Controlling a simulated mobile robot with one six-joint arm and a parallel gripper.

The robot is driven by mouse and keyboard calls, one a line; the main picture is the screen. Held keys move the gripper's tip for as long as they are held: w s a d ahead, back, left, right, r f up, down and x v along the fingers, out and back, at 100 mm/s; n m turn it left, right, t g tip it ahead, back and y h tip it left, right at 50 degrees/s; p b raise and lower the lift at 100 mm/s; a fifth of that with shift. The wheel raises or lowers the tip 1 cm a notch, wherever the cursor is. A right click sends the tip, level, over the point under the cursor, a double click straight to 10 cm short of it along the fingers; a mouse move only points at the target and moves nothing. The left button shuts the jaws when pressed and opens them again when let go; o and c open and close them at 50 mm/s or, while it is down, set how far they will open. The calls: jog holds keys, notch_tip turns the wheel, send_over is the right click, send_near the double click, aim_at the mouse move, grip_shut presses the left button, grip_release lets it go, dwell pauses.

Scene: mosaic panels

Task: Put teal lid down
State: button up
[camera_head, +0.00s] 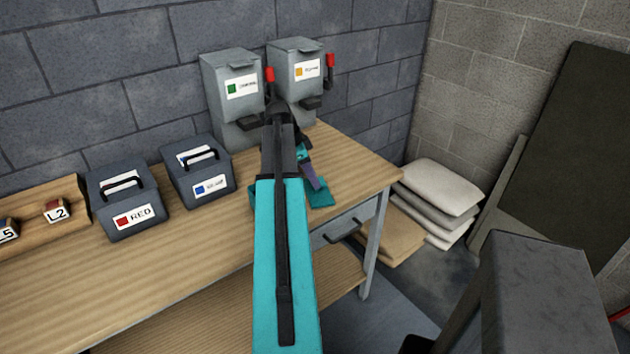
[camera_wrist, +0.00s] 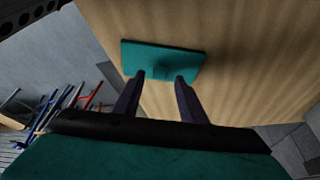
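The teal lid (camera_wrist: 150,57) is a flat rectangular plate lying on the wooden bench top, with a darker patch near its middle. In the head view it shows near the bench's front right edge (camera_head: 320,197), partly hidden behind my teal arm. My gripper (camera_wrist: 160,77) is above the lid's near edge in the wrist view. Its two dark purple fingers stand apart with a clear gap, and I see nothing held between them. Whether the fingertips touch the lid I cannot tell. In the head view one finger points down at the lid.
On the wooden bench (camera_head: 190,255) stand a red-labelled box (camera_head: 127,210), a blue-labelled box (camera_head: 195,175) and two grey dispensers (camera_head: 232,85) with red-tipped levers. A wooden rack (camera_head: 35,215) holds small labelled blocks. Sacks (camera_head: 440,187) lie on the floor to the right.

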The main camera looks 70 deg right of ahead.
jog(key=b+v, duration=0.1)
jog(key=v, duration=0.8)
jog(key=shift+r+b, duration=0.15)
jog(key=shift+b, duration=0.15)
jog(key=shift+a, duration=0.1)
dwell(0.5)
